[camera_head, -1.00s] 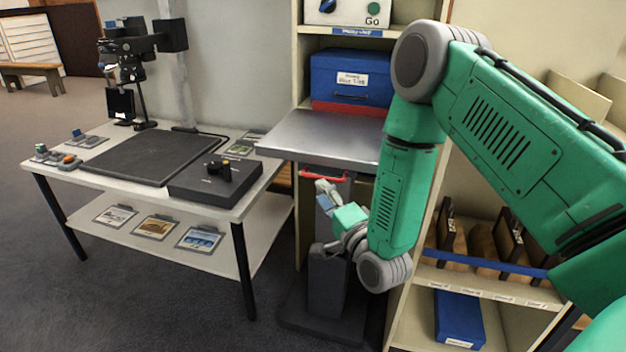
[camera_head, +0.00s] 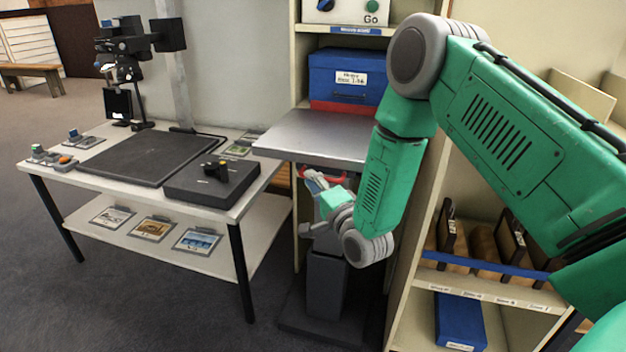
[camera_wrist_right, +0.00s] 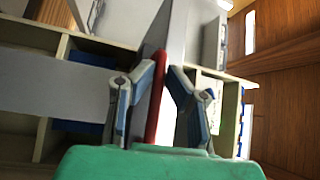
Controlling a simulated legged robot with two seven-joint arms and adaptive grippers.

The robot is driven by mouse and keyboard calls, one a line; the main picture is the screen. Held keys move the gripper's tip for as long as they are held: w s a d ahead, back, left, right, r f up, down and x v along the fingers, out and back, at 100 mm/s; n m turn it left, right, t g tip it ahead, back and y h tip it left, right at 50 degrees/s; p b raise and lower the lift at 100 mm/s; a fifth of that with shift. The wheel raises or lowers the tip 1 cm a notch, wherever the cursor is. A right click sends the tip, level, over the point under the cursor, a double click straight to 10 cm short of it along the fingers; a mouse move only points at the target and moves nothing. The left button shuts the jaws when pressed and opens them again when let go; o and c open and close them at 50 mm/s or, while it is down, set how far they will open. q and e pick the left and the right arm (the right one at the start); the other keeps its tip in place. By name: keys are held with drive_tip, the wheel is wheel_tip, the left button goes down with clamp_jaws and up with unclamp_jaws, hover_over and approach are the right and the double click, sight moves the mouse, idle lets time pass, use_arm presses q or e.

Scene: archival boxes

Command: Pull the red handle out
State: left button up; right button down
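The red handle (camera_head: 338,178) is a thin bar under the front edge of the grey metal tabletop (camera_head: 318,138) of a stand. My right gripper (camera_head: 314,180) is right at the handle and hides part of it. In the right wrist view the red handle (camera_wrist_right: 155,98) runs between the two fingers of the open right gripper (camera_wrist_right: 160,88). It lies closer to the left finger, and a gap shows between it and the right finger. My left gripper is not in view.
A blue box (camera_head: 345,78) stands on the shelf behind the metal top. A white table (camera_head: 60,174) with a dark pad and small devices stands to the left. A shelf unit (camera_head: 490,290) with a blue box is on the right, close to my right arm.

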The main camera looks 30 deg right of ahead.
drive_tip(key=d, duration=0.1)
drive_tip(key=d+h, duration=0.1)
drive_tip(key=shift+s+d+m, duration=0.3)
drive_tip(key=shift+d, duration=0.05)
drive_tip(key=c, duration=1.6)
unclamp_jaws()
drive_tip(key=shift+a, duration=0.5)
drive_tip(key=s+f, duration=0.1)
drive_tip(key=s, duration=1)
drive_tip(key=shift+s+a+f, duration=0.35)
drive_tip(key=shift+a+f, duration=0.05)
